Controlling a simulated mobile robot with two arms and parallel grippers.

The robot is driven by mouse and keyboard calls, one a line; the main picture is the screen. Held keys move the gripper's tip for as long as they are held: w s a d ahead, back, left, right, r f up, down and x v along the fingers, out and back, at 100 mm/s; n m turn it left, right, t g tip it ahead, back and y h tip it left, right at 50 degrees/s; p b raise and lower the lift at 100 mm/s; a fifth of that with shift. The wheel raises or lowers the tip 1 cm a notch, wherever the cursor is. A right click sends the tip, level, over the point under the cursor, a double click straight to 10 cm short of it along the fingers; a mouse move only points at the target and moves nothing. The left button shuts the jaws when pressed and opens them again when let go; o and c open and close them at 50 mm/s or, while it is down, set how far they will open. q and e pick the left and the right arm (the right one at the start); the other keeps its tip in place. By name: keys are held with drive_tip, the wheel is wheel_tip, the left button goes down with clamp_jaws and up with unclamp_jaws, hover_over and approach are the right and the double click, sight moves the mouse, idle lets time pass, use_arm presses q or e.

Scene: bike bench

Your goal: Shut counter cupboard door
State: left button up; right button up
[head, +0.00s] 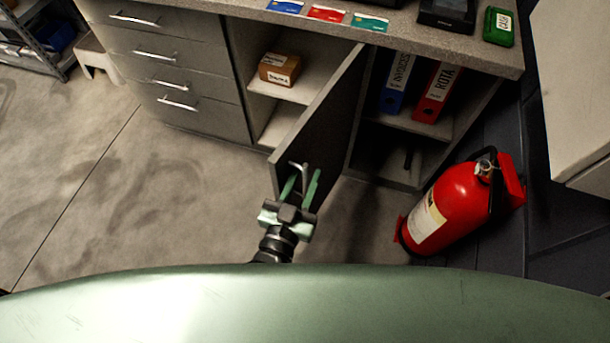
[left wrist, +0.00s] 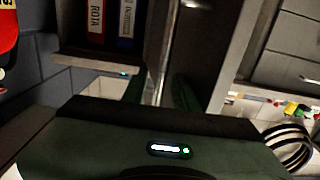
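The counter cupboard door (head: 325,125) stands wide open, swung out from the counter, with its dark face toward the right. Its pale metal handle (head: 297,170) is near the free edge. My left gripper (head: 302,182) is at the handle, its two green fingers apart. In the left wrist view the bright handle bar (left wrist: 170,45) runs upright beyond my left gripper (left wrist: 160,90), between its fingers. I cannot tell whether a finger touches it. My right gripper is not in view.
The cupboard (head: 290,88) holds a small cardboard box (head: 279,69). Open shelves at right hold a blue binder (head: 397,82) and a red binder (head: 436,92). A red fire extinguisher (head: 455,207) stands right of my gripper. Drawers (head: 180,75) are at left; floor there is clear.

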use_arm(q)
clamp_jaws()
idle(1.2)
